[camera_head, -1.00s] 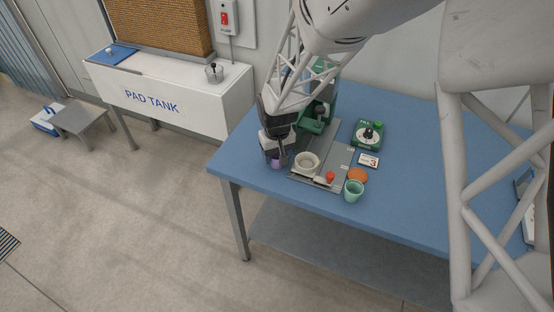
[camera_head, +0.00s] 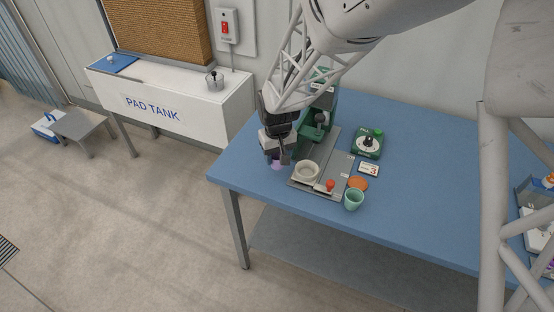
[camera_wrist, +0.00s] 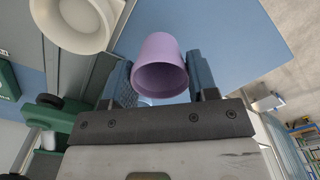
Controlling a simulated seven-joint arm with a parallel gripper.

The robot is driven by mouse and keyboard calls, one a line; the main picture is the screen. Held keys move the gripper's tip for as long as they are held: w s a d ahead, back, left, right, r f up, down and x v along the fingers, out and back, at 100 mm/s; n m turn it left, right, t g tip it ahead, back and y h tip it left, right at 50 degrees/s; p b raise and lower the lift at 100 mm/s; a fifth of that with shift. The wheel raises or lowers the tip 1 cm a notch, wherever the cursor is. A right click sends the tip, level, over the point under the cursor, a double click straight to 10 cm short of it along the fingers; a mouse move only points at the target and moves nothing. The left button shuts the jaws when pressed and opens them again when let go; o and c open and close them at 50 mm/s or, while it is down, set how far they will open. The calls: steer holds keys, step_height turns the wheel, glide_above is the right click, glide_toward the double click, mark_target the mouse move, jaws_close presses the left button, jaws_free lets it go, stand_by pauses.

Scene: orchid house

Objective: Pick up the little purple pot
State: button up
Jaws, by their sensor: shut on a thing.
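The little purple pot (camera_wrist: 160,62) is between the two fingers of my gripper (camera_wrist: 160,88) in the wrist view, with its open mouth towards the camera. My gripper is shut on it. In the head view the pot (camera_head: 277,164) shows only as a small purple patch under my gripper (camera_head: 277,158), near the left edge of the blue table (camera_head: 228,172). The fingers and wrist hide most of it there. I cannot tell whether its base touches the table.
Right of the pot, a cream ring-shaped dish (camera_head: 307,171) sits on a grey plate (camera_head: 340,165) with a red knob (camera_head: 330,185). A mint pot (camera_head: 354,200), an orange disc (camera_head: 358,183), a number card (camera_head: 369,170) and a green dial device (camera_head: 367,144) stand further right. A green machine (camera_head: 316,130) is behind.

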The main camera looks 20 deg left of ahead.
steer(key=s+d+r, duration=0.1)
steer(key=s+d, duration=0.9)
steer(key=s, duration=0.2)
steer(key=shift+r, duration=0.1)
stand_by(0.7)
steer(key=d+r, duration=0.2)
steer(key=d, duration=0.5)
steer(key=shift+w+d, duration=0.15)
steer(key=shift+w, duration=0.3)
glide_above(306, 173)
steer(key=shift+f, duration=0.75)
stand_by(0.3)
steer(key=shift+f, duration=1.75)
